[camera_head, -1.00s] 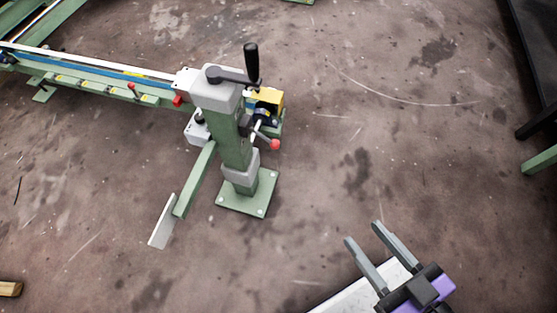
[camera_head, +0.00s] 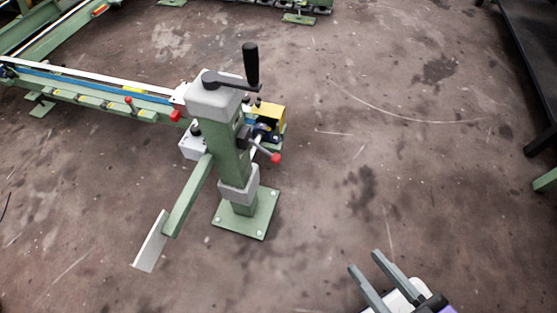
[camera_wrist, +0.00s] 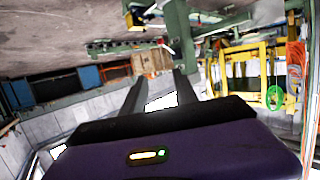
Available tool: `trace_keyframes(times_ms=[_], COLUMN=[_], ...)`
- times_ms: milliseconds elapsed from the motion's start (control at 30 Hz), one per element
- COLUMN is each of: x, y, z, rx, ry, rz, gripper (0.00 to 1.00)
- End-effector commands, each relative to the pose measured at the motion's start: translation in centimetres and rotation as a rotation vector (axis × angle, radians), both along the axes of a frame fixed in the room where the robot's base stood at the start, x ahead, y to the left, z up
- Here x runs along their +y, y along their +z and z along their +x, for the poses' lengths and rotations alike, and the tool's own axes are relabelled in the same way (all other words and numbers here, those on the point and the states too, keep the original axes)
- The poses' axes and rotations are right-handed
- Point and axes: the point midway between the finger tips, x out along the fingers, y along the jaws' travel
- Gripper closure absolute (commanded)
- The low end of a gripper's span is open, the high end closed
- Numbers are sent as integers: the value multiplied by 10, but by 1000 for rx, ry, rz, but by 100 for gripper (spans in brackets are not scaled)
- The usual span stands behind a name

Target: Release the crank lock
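The crank (camera_head: 232,80) sits on top of a green post (camera_head: 232,150), with a grey arm and an upright black handle (camera_head: 251,64). A lever with a red knob (camera_head: 276,158) sticks out from the post's right side; I cannot tell which part is the crank lock. My gripper (camera_head: 367,264) is at the lower right in the head view, its two grey fingers apart and empty. It stands well away from the post, over the floor. In the wrist view, the fingers (camera_wrist: 158,85) are also apart with nothing between them.
A green and blue rail (camera_head: 90,92) runs from the post to the upper left. A green leg with a pale plate (camera_head: 150,241) juts toward the lower left. A dark table (camera_head: 525,70) stands at the right edge. The floor between gripper and post is clear.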

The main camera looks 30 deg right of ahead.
Motion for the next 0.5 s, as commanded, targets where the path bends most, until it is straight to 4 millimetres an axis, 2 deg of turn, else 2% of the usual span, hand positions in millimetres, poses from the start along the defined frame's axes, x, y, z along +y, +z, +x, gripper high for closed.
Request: trace_keyframes(times_ms=[33, 133, 167, 267, 367, 500], x=[1, 4, 6, 15, 32, 61], y=[1, 9, 12, 20, 17, -4], z=[0, 10, 14, 33, 53, 80], rx=[-1, -30, -43, -94, -135, -140], ry=[5, 22, 28, 57, 104, 186], rz=[0, 1, 4, 15, 12, -37], gripper=[77, 96, 100, 100, 100, 100])
